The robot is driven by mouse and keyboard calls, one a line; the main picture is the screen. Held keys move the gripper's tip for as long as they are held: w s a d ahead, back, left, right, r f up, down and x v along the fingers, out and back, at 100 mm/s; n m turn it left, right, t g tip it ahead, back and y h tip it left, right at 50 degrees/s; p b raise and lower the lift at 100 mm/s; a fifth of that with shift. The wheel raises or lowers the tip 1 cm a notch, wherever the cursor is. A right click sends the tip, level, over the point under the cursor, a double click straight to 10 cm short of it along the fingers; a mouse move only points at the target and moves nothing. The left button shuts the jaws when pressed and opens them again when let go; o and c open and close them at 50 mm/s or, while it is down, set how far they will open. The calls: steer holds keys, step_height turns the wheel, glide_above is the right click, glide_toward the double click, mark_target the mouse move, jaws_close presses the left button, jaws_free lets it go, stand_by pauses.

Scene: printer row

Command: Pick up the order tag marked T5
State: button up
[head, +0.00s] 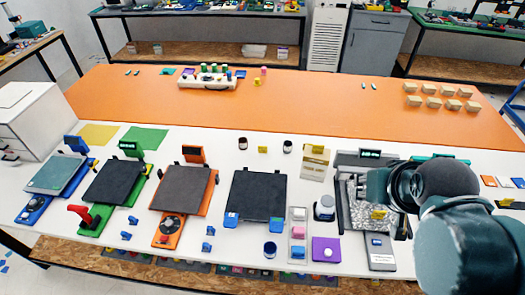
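No marking T5 can be read in the head view, so I cannot tell which thing is the order tag. Small flat cards lie at the far right, among them an orange card (488,181) and a white card (504,182). My gripper (376,188) is at the end of my dark arm on the right, above or beside a grey speckled bed. My arm hides part of the table's right side.
A row of printers with a blue-based bed (55,176), green-based bed (113,182), orange-framed bed (184,188) and black bed (257,194) stands on the white table. A purple box (326,250) and small jars stand nearby. The orange strip (300,105) behind is mostly clear.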

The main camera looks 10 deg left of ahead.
stand_by(0.3)
steer(key=w+a+n+g, duration=0.2)
steer(key=w+a+n, duration=0.35)
steer(key=w, duration=0.85)
steer(key=w+a+n+g, duration=0.2)
steer(key=w+a+n, duration=0.35)
steer(key=w, duration=0.85)
steer(key=w+a+f+n+g, duration=0.1)
steer(key=w+a+f+n, duration=0.1)
steer(key=w+a+f, duration=0.4)
steer(key=w+a+f+n+g+h, duration=0.1)
steer(key=w+a+f+n, duration=0.1)
steer(key=w+a+f, duration=0.4)
steer(key=w+a+f+n+g, duration=0.1)
steer(key=w+a+f+n, duration=0.2)
steer(key=a+f, duration=0.7)
steer(key=shift+w+a+f+h, duration=0.15)
steer(key=shift+w+f, duration=0.3)
steer(key=shift+f, duration=0.3)
steer(key=shift+w+d+f+h, duration=0.1)
steer(key=shift+w+f, duration=0.4)
steer(key=shift+f, duration=0.3)
steer(key=shift+w+a+f+h, duration=0.15)
steer(key=shift+w+f, duration=0.3)
steer(key=shift+f, duration=0.3)
